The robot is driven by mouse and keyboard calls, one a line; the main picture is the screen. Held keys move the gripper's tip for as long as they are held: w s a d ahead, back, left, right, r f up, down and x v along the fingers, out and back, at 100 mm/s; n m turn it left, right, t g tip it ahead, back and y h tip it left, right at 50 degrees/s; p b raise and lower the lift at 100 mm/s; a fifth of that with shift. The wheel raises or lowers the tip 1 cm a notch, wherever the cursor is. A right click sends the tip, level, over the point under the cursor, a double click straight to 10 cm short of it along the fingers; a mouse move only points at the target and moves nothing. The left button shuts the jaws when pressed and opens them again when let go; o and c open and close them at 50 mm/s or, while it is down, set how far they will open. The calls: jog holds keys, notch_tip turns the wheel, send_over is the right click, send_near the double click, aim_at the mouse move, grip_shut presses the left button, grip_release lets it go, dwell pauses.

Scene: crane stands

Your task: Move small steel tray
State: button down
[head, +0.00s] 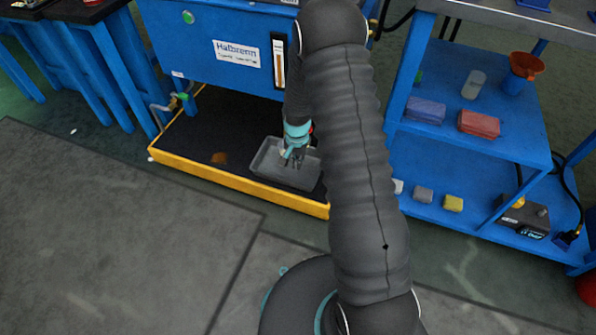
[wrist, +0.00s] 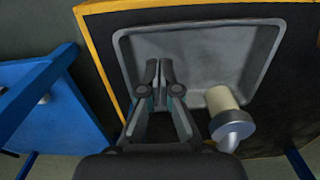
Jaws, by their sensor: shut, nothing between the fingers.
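The small steel tray (head: 270,163) is a shallow grey tray on the dark, yellow-edged platform under the blue Halbrenn cabinet. It also shows in the wrist view (wrist: 195,42). My gripper (head: 291,160) is over the tray, pointing down, with its fingers shut and nothing between them. In the wrist view my gripper (wrist: 160,64) shows against the tray's inside. I cannot tell whether the fingertips touch it. A cream and grey cylindrical fitting (wrist: 228,115) shows over the tray's near right part. My arm hides part of the platform in the head view.
The platform's yellow edge (head: 235,183) runs along its front. The blue cabinet (head: 225,45) is close above. A blue shelf unit (head: 470,150) on the right holds boxes and blocks. Grey floor mats (head: 110,230) lie clear at the front left.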

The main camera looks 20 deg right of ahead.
aim_at(297, 179)
notch_tip(297, 179, down, 9)
jog(key=shift+f+b, duration=0.15)
jog(key=shift+b, duration=0.3)
jog(key=shift+s+a, duration=0.65)
jog(key=shift+s, duration=0.25)
notch_tip(297, 179, up, 10)
jog(key=p, duration=0.5)
